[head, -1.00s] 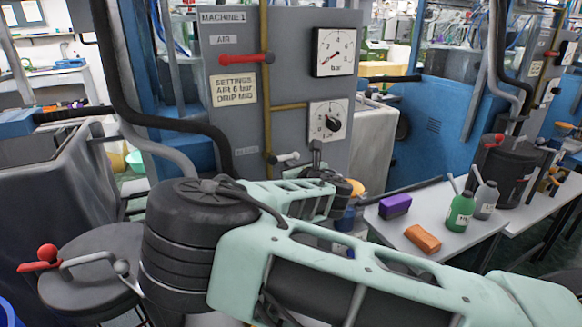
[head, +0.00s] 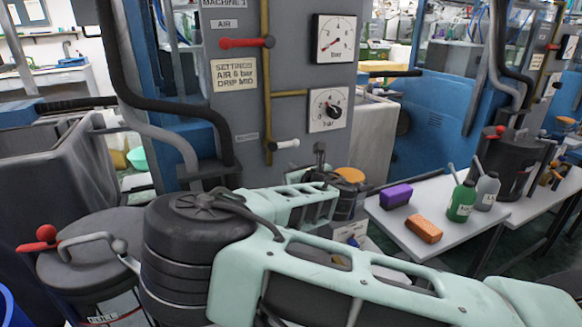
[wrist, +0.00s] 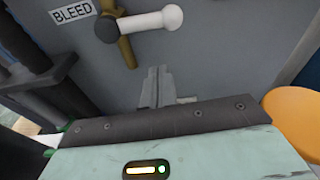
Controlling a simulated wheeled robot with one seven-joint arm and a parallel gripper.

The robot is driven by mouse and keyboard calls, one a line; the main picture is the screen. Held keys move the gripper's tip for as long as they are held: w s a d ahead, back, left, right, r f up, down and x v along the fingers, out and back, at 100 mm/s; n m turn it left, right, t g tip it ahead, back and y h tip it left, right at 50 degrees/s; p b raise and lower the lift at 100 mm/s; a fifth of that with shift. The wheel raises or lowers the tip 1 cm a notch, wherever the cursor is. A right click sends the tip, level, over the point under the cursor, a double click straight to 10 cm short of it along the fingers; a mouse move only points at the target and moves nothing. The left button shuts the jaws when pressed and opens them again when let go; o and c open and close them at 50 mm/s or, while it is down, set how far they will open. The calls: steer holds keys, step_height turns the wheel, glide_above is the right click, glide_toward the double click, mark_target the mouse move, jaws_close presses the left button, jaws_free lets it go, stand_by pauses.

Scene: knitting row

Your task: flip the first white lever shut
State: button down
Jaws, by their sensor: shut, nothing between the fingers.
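The white lever (head: 286,144) is on the grey machine panel, beside the BLEED label. It sticks out level to the right, across the brass pipe. In the wrist view the white lever (wrist: 150,22) shows at the top, with a dark hub at its left end and a round white knob at its right end. My gripper (wrist: 156,88) is shut and empty, just below the lever and apart from it. In the head view my gripper (head: 320,156) is small and partly hidden by my arm, right of and below the lever.
A red lever (head: 247,43) sits higher on the same pipe, by the AIR label. Two gauges (head: 335,38) are on the panel's right. A drum with a red-knobbed lever (head: 40,238) stands front left. A table (head: 385,218) at right holds a purple block, orange block and bottles.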

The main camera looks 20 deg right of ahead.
steer(key=s, duration=0.6)
steer(key=shift+s+d+r, duration=0.25)
steer(key=shift+s+r, duration=0.15)
steer(key=shift+r, duration=0.05)
